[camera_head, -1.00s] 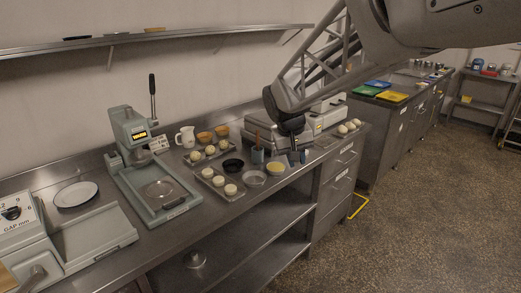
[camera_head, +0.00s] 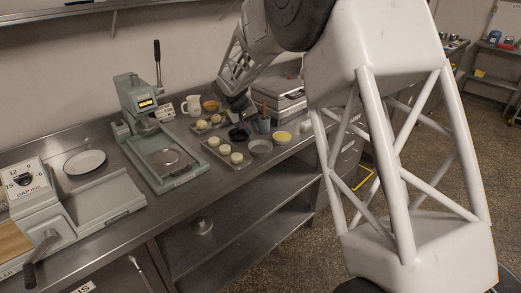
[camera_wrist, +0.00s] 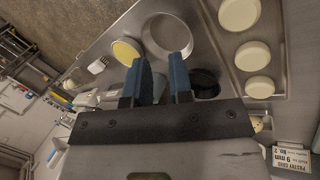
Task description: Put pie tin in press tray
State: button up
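In the wrist view the silver tin (camera_wrist: 149,47) lies beyond my fingertips, and the black tin (camera_wrist: 206,84) is partly hidden behind the right finger. My gripper (camera_wrist: 159,61) is open, its blue-grey fingers apart with nothing seen held. In the head view it is above the black tin.
Trays of pale dough rounds (camera_head: 221,150) stand between the press and the tins. A white plate (camera_head: 85,162) lies left of the press.

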aim_at(259, 148)
jog(key=shift+h, duration=0.3)
jog(key=w+a+f, duration=0.3)
jog(key=a+f, duration=0.1)
jog(key=shift+w+a+f, duration=0.4)
jog(key=shift+f, duration=0.1)
jog(key=shift+x, duration=1.2)
jog(key=shift+d, duration=0.1)
jog(key=shift+x, duration=2.6)
jog(key=shift+w, duration=0.1)
jog(key=shift+c, duration=0.5)
grip_shut()
